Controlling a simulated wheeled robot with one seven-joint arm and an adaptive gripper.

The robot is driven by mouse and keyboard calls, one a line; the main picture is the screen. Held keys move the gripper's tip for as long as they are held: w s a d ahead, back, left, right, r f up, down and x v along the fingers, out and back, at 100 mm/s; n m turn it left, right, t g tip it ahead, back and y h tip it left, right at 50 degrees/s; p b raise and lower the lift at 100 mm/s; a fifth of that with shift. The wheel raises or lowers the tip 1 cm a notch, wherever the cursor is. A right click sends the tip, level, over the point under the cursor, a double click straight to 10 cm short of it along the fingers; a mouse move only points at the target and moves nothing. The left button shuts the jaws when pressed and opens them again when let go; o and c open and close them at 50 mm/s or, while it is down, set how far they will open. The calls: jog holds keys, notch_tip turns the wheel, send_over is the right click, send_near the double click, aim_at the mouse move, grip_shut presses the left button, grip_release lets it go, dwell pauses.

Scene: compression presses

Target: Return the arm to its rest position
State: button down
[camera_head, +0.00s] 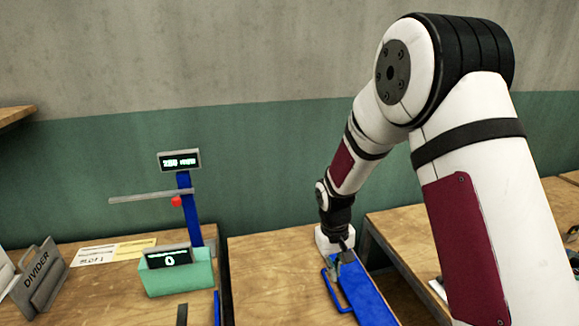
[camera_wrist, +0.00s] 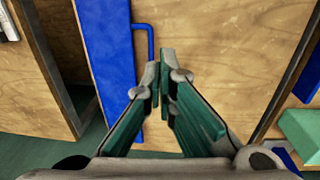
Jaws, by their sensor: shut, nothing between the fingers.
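My arm reaches out from the right side of the head view, bending down to the middle table. My gripper (camera_head: 343,258) is above the far end of a blue panel with a blue bar handle. In the wrist view my gripper (camera_wrist: 160,82) has its green-padded fingers shut, with nothing between them. The blue panel (camera_head: 366,298) lies on the table; it also shows in the wrist view (camera_wrist: 104,50). Its handle (camera_wrist: 141,27) ends close beside the left fingertip; I cannot tell whether they touch.
A wooden table (camera_head: 270,275) has bare room left of the panel. On the left table stand a green bin (camera_head: 180,278), a blue post (camera_head: 190,215) with a display and a DIVIDER sign (camera_head: 40,275). A gap separates the right table.

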jog(key=s+d+r+t, duration=0.1)
jog(key=s+r, duration=0.2)
jog(key=r, duration=0.4)
jog(key=s+d+r+m+t, duration=0.1)
jog(key=s+r, duration=0.3)
jog(key=r, duration=0.4)
jog(key=s+d+r+t, duration=0.1)
jog(key=s+r, duration=0.2)
jog(key=r, duration=0.4)
jog(key=s+r+t, duration=0.1)
jog(key=s+r, duration=0.2)
jog(key=s, duration=0.5)
jog(key=s+d+r+m+t+y, duration=0.1)
jog(key=s+r, duration=0.3)
jog(key=s, duration=0.5)
jog(key=shift+d+r, duration=0.15)
jog(key=shift+r, duration=0.15)
